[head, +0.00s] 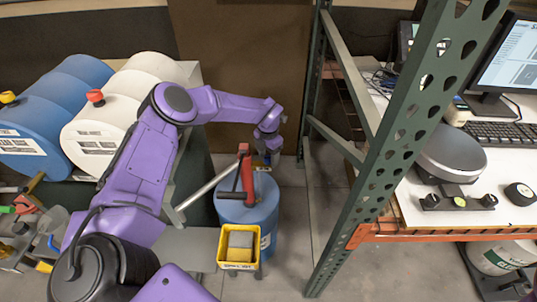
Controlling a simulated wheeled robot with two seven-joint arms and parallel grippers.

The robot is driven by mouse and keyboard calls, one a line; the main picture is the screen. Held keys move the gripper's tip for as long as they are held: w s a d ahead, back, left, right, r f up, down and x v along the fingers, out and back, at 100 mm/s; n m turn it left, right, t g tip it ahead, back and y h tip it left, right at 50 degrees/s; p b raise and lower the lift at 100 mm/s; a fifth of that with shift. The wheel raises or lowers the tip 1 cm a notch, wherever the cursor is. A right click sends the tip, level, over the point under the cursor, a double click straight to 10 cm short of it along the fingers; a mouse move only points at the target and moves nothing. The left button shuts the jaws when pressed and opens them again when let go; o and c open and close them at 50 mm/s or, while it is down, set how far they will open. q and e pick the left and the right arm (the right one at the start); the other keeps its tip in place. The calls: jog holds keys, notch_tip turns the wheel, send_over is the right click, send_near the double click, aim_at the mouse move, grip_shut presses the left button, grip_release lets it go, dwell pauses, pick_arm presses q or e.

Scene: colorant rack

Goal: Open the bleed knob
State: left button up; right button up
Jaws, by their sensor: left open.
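Two knobs that could be the bleed knob show in the head view. A red knob (95,97) sits on top of the near end of a white drum (142,112), and a yellow knob (8,97) sits on a blue drum (40,105) at the far left. I cannot tell from the picture which is the bleed knob, or how far either is turned. My left gripper (271,157) is open and points down by a red pump handle (245,172) over a blue barrel (262,217), well right of both knobs. My right gripper is out of view.
A yellow bin (239,247) with sponge-like blocks stands in front of the barrel. A green rack post (402,130) rises to the right, before a white desk (425,203) with a keyboard and monitor. Valves and fittings (22,225) crowd the lower left.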

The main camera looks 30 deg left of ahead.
pick_arm(q)
jog(key=c, duration=1)
jog(key=shift+c, duration=0.2)
jog(key=shift+f, duration=0.1)
jog(key=shift+a+f+n+b, duration=0.1)
jog(key=shift+n+b, duration=0.2)
jog(key=shift+b, duration=0.25)
jog(key=n+b, duration=1.3)
jog(key=b, duration=0.2)
jog(key=shift+n, duration=0.3)
jog(key=n+b, duration=0.3)
jog(key=b, duration=0.1)
jog(key=shift+n, duration=0.3)
jog(key=shift+r, duration=0.2)
